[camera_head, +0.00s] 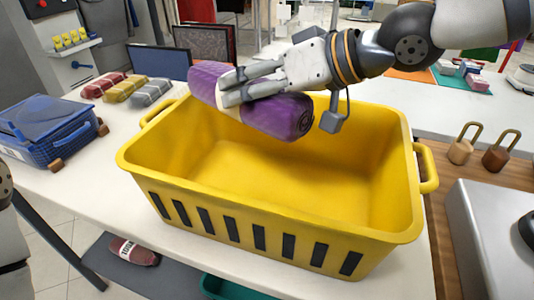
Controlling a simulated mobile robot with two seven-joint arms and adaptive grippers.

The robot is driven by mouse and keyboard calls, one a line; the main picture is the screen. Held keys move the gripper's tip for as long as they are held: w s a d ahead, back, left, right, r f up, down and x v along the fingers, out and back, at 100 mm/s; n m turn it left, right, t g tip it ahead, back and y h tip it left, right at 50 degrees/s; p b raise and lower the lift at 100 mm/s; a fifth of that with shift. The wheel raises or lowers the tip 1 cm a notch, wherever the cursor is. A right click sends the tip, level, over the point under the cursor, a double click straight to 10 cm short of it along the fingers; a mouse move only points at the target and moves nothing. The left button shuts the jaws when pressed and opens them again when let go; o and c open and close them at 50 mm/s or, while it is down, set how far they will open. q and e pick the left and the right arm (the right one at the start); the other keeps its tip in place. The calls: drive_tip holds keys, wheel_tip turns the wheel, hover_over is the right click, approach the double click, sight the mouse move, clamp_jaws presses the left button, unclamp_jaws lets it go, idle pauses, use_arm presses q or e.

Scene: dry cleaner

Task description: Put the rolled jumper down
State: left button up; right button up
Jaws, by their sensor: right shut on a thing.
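The rolled jumper (290,115) is purple with a pale band around its middle. My right gripper (228,88) reaches in from the upper right and is shut on the jumper near that band. It holds the jumper tilted, with its right end lower, above the back part of a yellow basket (240,212). The basket stands on a white table and looks empty, though the jumper hides part of its back rim. My left gripper is not in view.
Striped rolls (127,89) lie on the table behind left. A blue basket (50,135) stands at the left. Padlock-shaped items (461,150) and a grey box (492,225) stand at the right. A dark red roll (134,251) lies on a lower shelf.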

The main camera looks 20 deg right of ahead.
wheel_tip(320, 180, down, 11)
drive_tip(key=shift+r, duration=0.1)
idle(0.3)
drive_tip(key=shift+f, duration=0.7)
drive_tip(key=o, duration=1.5)
drive_tip(key=shift+r, duration=0.4)
drive_tip(key=v, duration=0.7)
drive_tip(key=shift+s+d+r, duration=0.15)
drive_tip(key=shift+d+r, duration=0.1)
